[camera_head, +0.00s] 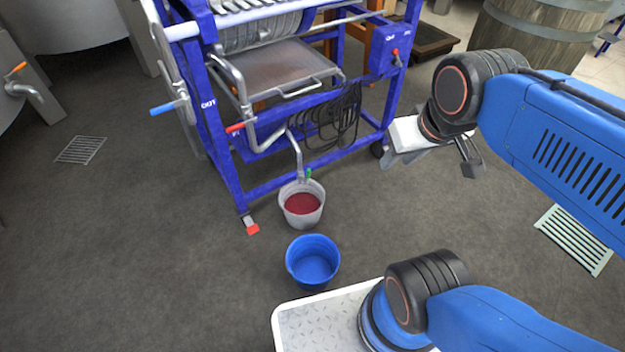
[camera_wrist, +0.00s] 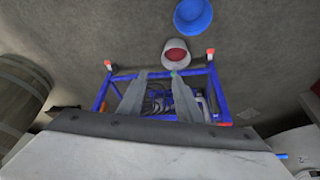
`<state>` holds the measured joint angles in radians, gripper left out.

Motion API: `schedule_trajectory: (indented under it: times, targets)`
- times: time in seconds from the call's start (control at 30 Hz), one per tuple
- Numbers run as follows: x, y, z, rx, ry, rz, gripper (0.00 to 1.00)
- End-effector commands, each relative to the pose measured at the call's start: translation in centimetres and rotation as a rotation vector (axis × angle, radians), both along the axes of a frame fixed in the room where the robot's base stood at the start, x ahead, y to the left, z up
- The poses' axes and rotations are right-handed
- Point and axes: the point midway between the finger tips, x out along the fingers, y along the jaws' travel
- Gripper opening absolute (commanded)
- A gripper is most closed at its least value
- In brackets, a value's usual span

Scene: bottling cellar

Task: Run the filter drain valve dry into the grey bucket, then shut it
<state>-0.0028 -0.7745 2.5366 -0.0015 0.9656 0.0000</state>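The grey bucket (camera_head: 281,209) stands on the floor under the filter frame's front edge, with dark red liquid (camera_head: 302,203) inside. The drain pipe (camera_head: 297,158) comes down to it, and a small green valve handle (camera_head: 309,173) sits by the outlet above the rim. The handle's setting and any flow are too small to tell. In the wrist view, the grey bucket (camera_wrist: 166,57) and a green spot of the valve (camera_wrist: 174,72) lie just beyond my fingertips. My gripper (camera_head: 432,167) is open and empty, raised to the right of the filter; its fingers (camera_wrist: 157,74) are apart.
A blue bucket (camera_head: 312,262) stands in front of the grey one, apparently empty. The blue filter frame (camera_head: 232,181) carries a red lever (camera_head: 240,126), a blue lever (camera_head: 167,107) and a coiled dark hose (camera_head: 336,118). A barrel (camera_head: 535,36) stands at the back right.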

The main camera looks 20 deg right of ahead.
Motion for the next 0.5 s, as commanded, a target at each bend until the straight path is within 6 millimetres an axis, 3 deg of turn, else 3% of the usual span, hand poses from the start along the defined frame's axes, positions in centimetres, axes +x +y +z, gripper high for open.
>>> schedule_trajectory:
  times: [0.17, 0.3, 0.5]
  targets:
    - [0.0, 0.0, 0.0, 0.0, 0.0, 0.0, 0.29]
    - [0.3, 0.0, -0.1, -0.009, 0.01, 0.011, 0.0]
    - [2.4, -0.1, -0.8, -0.083, 0.081, 0.094, 0.0]
